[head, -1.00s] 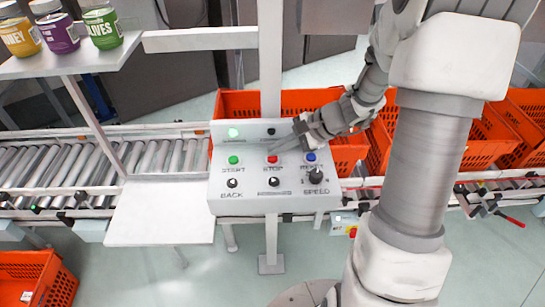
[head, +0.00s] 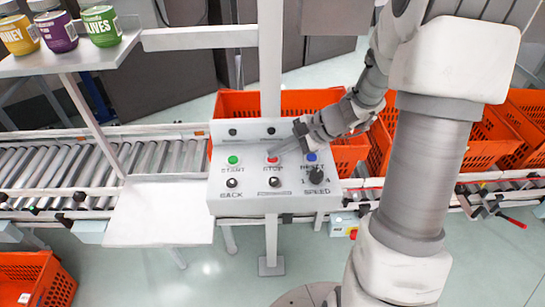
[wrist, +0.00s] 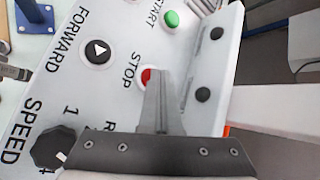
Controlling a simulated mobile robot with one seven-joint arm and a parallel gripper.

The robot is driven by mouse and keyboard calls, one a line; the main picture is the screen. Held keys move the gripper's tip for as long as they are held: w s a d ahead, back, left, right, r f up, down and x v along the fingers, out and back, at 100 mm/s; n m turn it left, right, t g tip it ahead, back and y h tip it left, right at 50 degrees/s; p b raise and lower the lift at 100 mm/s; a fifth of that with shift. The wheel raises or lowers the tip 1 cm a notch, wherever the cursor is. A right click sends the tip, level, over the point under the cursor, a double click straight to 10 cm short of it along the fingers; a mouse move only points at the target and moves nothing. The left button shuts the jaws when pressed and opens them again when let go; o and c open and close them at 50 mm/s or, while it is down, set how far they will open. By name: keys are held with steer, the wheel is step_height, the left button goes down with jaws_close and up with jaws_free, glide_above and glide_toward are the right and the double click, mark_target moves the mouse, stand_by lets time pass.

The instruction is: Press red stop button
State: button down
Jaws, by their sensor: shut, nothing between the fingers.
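The red stop button (head: 272,161) is in the middle of the white control panel (head: 228,205), between the green start button (head: 233,160) and the blue reset button (head: 310,157). My gripper (head: 276,152) is shut and empty, with its fingertips at the stop button. In the wrist view the stop button (wrist: 148,76) shows red beside the fingertips (wrist: 159,76), which cover part of it. The fingertips look to be on or very close to the button; exact contact is hard to tell. Both indicator lamps (head: 232,132) on the panel's upright back are dark.
A black speed knob (head: 316,175) sits at the panel's right. A roller conveyor (head: 60,175) runs behind and to both sides. Orange totes (head: 240,103) stand behind the panel. A shelf (head: 85,62) with several jars is at upper left.

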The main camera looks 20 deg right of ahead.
mark_target(277, 159)
steer(key=shift+r+p, duration=0.55)
steer(key=shift+r, duration=0.3)
steer(key=shift+r, duration=0.15)
step_height(277, 159, up, 5)
steer(key=p, duration=0.3)
steer(key=shift+p, duration=0.3)
stand_by(0.6)
steer(key=s+r+n+h, duration=0.4)
steer(key=s+r+n, duration=0.3)
steer(key=s, duration=0.3)
steer(key=s+a+r+n+t+h, duration=0.1)
steer(key=s+r+n+h, duration=0.3)
steer(key=s+r+n, duration=0.3)
steer(key=shift+s+r+n, duration=0.2)
steer(key=shift+s+n, duration=0.3)
steer(key=shift+s, duration=1.05)
